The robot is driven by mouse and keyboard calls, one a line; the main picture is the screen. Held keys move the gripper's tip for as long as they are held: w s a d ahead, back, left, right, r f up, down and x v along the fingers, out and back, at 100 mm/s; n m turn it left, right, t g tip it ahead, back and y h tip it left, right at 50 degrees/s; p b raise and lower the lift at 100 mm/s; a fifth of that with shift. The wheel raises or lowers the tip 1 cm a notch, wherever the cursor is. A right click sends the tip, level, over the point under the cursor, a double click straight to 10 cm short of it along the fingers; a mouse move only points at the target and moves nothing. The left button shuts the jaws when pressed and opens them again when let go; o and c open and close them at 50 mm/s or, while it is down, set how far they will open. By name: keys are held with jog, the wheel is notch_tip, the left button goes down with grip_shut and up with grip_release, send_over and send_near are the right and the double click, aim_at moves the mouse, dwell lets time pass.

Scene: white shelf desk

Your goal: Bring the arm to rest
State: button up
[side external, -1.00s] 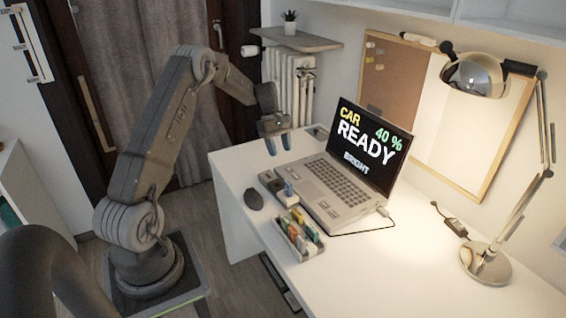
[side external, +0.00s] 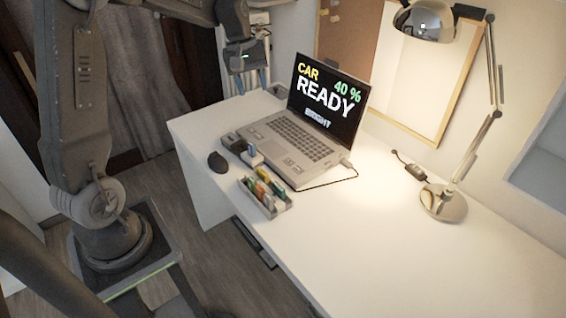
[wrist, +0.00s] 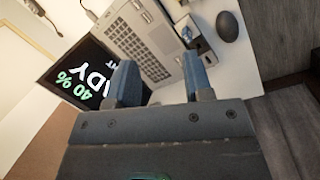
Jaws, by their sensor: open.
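My gripper (side external: 252,82) is at the top of the side view, raised over the far left end of the desk, behind and left of the laptop screen. Its blue fingers point down and stand apart with nothing between them. In the wrist view my gripper (wrist: 158,82) shows two blue fingers spread, with the laptop (wrist: 150,40) beyond them. My arm rises from its base at the left of the side view, and part of it is cut off at the top edge.
The open laptop (side external: 290,140) stands on the white desk (side external: 370,235). A mouse (side external: 217,162), a small holder (side external: 235,143) and a box of colourful items (side external: 264,195) lie in front of it. A lamp (side external: 443,203) stands at right. The near desk is clear.

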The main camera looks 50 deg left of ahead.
jog(key=s+d+r+m+t+y, duration=0.2)
jog(key=s+d+r+m, duration=0.4)
jog(key=s+d, duration=0.5)
jog(key=s+d+m+t, duration=0.2)
jog(key=s+d+m, duration=0.4)
jog(key=s, duration=0.3)
jog(key=shift+s+d+f+t, duration=0.2)
jog(key=shift+s+f+t, duration=0.1)
jog(key=shift+s+f, duration=0.1)
